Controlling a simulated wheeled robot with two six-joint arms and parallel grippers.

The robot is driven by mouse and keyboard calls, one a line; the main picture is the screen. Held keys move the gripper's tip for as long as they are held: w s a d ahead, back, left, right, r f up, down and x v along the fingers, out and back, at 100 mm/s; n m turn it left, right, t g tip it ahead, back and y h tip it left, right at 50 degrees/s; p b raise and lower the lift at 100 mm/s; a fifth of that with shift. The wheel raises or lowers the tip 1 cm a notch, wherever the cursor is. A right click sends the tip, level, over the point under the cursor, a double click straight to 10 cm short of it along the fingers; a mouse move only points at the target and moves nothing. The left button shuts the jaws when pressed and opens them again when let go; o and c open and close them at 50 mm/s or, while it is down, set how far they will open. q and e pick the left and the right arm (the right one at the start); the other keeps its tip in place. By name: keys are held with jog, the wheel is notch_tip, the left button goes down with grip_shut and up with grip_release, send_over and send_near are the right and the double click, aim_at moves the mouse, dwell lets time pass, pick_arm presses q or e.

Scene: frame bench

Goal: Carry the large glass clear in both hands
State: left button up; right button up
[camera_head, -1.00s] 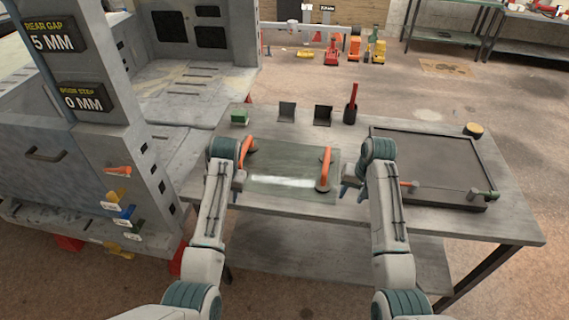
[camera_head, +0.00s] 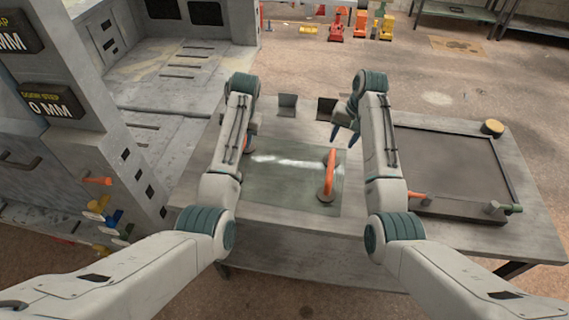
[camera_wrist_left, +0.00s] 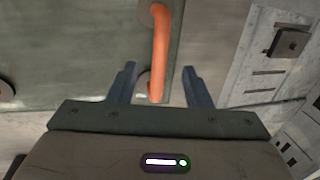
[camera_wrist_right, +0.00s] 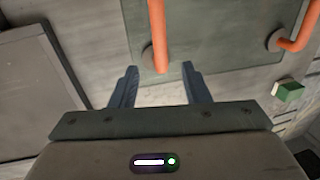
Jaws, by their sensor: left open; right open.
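The large glass (camera_head: 285,195) lies flat on the bench, a clear greenish pane with two orange handles. The right-hand handle (camera_head: 329,176) stands clear in the head view; the other is mostly hidden behind my left gripper (camera_head: 249,130). In the left wrist view an orange handle (camera_wrist_left: 161,45) appears between the open fingers of my left gripper (camera_wrist_left: 160,82). My right gripper (camera_head: 343,125) is open above the pane's far right corner. Neither gripper visibly holds anything.
A dark framed tray (camera_head: 450,165) takes up the bench's right side, with a round yellow-topped item (camera_head: 492,127) at its far corner. Small dark brackets (camera_head: 287,105) stand behind the pane. A grey machine frame (camera_head: 90,110) rises on the left. A green block (camera_wrist_right: 288,90) shows in the right wrist view.

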aim_at(333, 158)
pick_arm(q)
jog(key=f, duration=0.3)
jog(key=a+f, duration=0.1)
jog(key=f, duration=0.5)
jog(key=shift+s+a, duration=0.15)
jog(key=shift+a, duration=0.25)
pick_arm(e)
jog(key=f, duration=0.3)
jog(key=a+f, duration=0.1)
jog(key=f, duration=0.2)
jog(key=a+f, duration=0.1)
jog(key=f, duration=0.2)
jog(key=shift+s, duration=0.15)
pick_arm(q)
jog(key=shift+a+f, duration=0.1)
jog(key=shift+f, duration=0.6)
pick_arm(e)
jog(key=shift+f, duration=0.75)
pick_arm(q)
jog(key=shift+c, duration=0.3)
pick_arm(e)
jog(key=shift+r, duration=0.1)
jog(key=shift+c, duration=0.2)
pick_arm(q)
grip_shut()
pick_arm(e)
grip_shut()
pick_arm(q)
jog(key=shift+r, duration=0.1)
